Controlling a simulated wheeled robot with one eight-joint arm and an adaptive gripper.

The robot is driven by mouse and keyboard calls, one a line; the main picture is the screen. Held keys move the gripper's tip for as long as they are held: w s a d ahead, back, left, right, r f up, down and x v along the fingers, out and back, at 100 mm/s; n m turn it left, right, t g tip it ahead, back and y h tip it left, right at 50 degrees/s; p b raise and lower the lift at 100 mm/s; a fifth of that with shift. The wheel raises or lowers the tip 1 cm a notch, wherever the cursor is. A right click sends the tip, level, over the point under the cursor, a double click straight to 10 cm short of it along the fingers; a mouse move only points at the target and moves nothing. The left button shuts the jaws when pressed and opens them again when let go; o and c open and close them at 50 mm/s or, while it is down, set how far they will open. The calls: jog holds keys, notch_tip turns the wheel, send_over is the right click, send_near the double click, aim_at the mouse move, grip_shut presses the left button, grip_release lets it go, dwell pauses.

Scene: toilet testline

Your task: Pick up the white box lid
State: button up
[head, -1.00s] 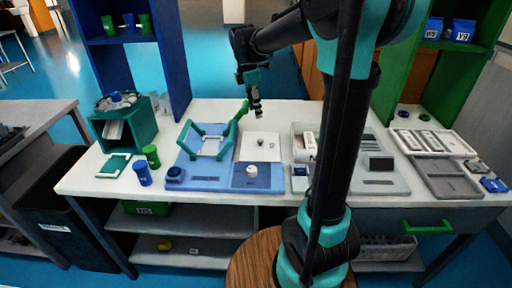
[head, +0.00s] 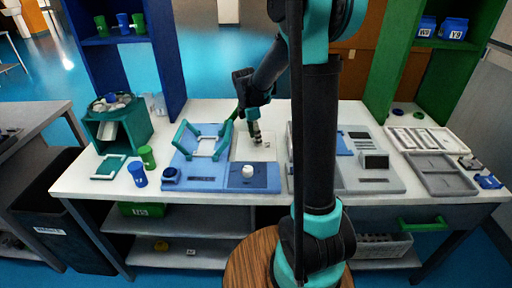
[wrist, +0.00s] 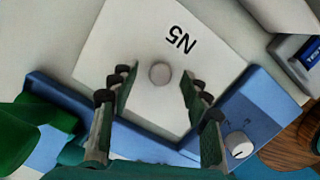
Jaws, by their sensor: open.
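The white box lid (wrist: 140,45) is a flat white square marked N5 with a small round grey knob (wrist: 160,73) in its middle. In the head view the lid (head: 244,153) lies at the middle of the bench, behind the blue panel with a white knob. My gripper (wrist: 157,84) is open above the lid, its two fingers on either side of the knob in the picture. Nothing is between the fingers except the knob; I cannot tell whether they touch the lid. In the head view my gripper (head: 256,137) points down over the lid and hides part of it.
A blue base with a teal frame (head: 205,142) stands left of the lid. The blue panel with a white dial (wrist: 238,145) is close to the lid. A grey unit (head: 372,178) and trays (head: 440,183) are to the right. Cups (head: 147,157) stand at left.

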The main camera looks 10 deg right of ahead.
jog(key=shift+f, duration=0.4)
grip_shut()
jog(key=shift+r, duration=0.1)
